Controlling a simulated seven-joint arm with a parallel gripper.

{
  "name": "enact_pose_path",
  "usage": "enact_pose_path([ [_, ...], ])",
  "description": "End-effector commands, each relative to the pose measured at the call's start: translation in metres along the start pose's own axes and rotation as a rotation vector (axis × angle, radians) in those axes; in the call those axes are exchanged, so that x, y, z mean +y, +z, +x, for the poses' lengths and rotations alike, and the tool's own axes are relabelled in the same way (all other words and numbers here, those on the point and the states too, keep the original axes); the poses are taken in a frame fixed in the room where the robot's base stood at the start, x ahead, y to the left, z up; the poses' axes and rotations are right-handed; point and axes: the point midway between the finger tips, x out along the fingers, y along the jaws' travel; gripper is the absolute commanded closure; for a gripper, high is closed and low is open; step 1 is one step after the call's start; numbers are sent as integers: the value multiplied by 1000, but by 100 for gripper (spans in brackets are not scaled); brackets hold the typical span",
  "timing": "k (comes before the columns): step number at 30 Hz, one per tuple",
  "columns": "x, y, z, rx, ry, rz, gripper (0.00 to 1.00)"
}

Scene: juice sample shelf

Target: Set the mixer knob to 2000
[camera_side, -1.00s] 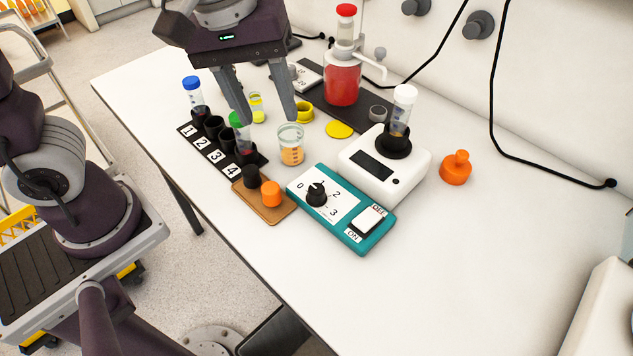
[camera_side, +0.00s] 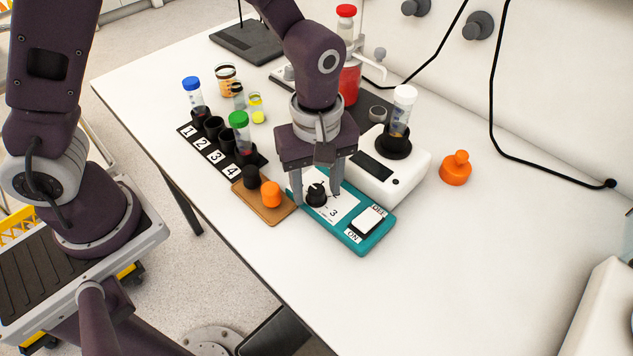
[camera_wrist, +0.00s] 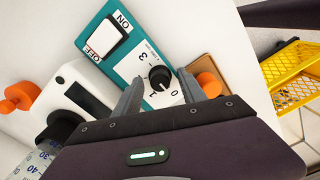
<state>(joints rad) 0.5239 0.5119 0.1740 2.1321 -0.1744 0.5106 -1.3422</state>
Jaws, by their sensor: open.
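The mixer control box (camera_side: 345,237) is teal with a white dial marked 0, 1, 2 and 3. Its black knob (camera_side: 316,196) stands on that dial and also shows in the wrist view (camera_wrist: 160,77). The knob's white mark is small and seems to face the 0 and 1 side; its exact setting is unclear. My gripper (camera_side: 317,191) points down over the dial, open, with one finger on each side of the knob. In the wrist view its fingers (camera_wrist: 159,84) flank the knob with visible gaps. The gripper hides part of the dial's numbers.
A white ON/OFF rocker switch (camera_side: 369,219) sits on the same box. A white device (camera_side: 405,170) holding a tube stands right behind. A brown tray (camera_side: 270,211) with black and orange caps lies close on the left, beside a numbered tube rack (camera_side: 213,150). The table's right side is mostly clear.

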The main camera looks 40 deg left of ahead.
Motion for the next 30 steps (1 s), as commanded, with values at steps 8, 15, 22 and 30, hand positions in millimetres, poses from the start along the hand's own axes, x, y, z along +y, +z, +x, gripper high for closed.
enact_pose_path([
  [8,0,0,0,0,0,0,100],
  [15,0,0,0,0,0,11,100],
  [22,0,0,-1,-1,1,103,100],
  [30,0,0,-1,0,1,333,100],
])
